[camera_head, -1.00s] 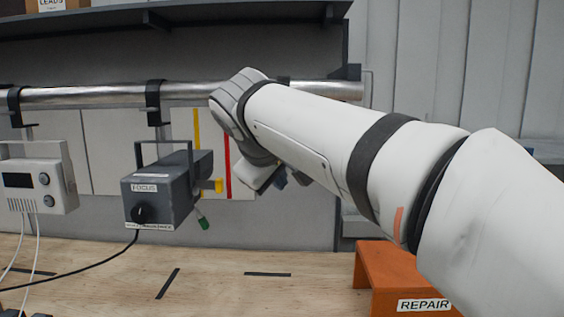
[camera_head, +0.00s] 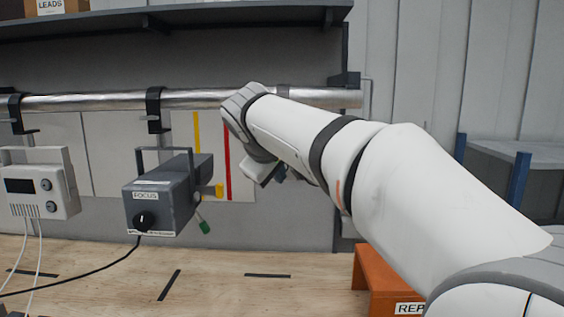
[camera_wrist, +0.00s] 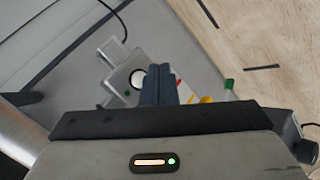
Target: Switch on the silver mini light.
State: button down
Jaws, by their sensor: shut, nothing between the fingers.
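In the wrist view, a pale silver-grey fixture (camera_wrist: 117,72) with a round white face lies just beyond and left of my fingertips. It looks like the silver mini light, but its switch cannot be made out. My gripper (camera_wrist: 157,70) is shut and empty, with its dark fingers together, partly covering the view of the fixture's right side. I cannot tell whether they touch it. In the head view my gripper (camera_head: 280,174) is small and mostly hidden by my wrist. The silver light is not clearly visible there, behind my arm.
A dark grey FOCUS lamp (camera_head: 170,197) with a black knob hangs left of my gripper. A white box (camera_head: 40,190) hangs farther left from the metal pipe (camera_head: 90,101). An orange REPAIR stand (camera_head: 378,285) is on the wooden bench (camera_head: 225,265), below my arm.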

jog(key=shift+w+p, duration=0.4)
jog(key=shift+w, duration=0.75)
jog(key=shift+w+r, duration=0.1)
jog(key=shift+w, duration=0.05)
dwell(1.1)
jog(key=shift+w+d, duration=0.1)
jog(key=shift+w, duration=0.2)
jog(key=shift+w+p, duration=0.35)
jog(key=shift+p, duration=0.1)
dwell(0.5)
jog(key=shift+s, duration=0.1)
jog(key=shift+s+b, duration=0.4)
jog(key=shift+s, duration=0.3)
